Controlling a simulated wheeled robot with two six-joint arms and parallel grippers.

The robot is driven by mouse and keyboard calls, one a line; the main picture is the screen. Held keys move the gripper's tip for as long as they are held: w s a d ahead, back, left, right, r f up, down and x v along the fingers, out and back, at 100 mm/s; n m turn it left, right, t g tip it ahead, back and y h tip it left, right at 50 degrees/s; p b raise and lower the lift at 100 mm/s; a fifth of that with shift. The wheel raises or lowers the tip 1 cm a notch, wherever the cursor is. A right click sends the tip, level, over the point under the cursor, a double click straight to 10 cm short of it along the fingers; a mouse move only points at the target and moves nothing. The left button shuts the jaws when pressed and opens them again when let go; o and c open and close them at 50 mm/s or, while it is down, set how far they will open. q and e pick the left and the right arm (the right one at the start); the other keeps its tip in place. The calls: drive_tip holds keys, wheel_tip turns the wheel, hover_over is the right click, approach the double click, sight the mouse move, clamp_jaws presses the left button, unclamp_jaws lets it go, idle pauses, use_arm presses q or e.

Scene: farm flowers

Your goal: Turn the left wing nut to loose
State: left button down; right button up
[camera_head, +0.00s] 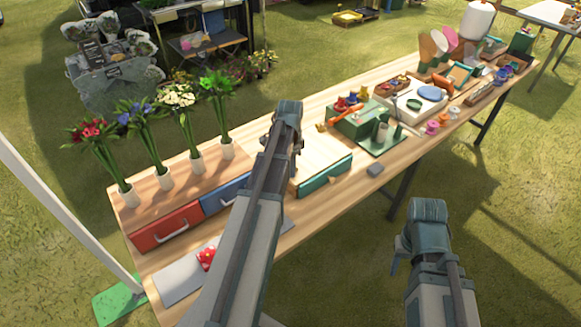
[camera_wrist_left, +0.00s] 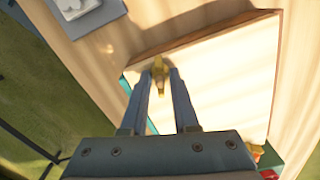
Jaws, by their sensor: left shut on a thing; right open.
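A pale board with a teal front edge (camera_head: 325,178) lies on the long wooden table; it fills much of the left wrist view (camera_wrist_left: 225,75). A small yellow wing nut (camera_wrist_left: 158,72) is at a corner of this board in the left wrist view. My left gripper (camera_wrist_left: 159,80) is shut on it, one finger on each side. In the head view my left arm hides this nut. Another small yellow piece (camera_head: 321,127) shows at the board's far edge. My right gripper (camera_head: 396,258) is open and empty, off the table's front side over the grass.
Red (camera_head: 165,228) and blue (camera_head: 224,194) drawers and several vases of flowers stand left of the board. A green box (camera_head: 358,122) with small coloured items is to its right. A small grey block (camera_head: 375,170) lies near the table's front edge.

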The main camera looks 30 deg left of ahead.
use_arm(q)
drive_tip(key=n, duration=0.5)
drive_tip(key=shift+n, duration=0.3)
drive_tip(key=n, duration=0.4)
drive_tip(key=shift+n, duration=0.3)
drive_tip(key=n, duration=2.4)
drive_tip(key=shift+n, duration=2.4)
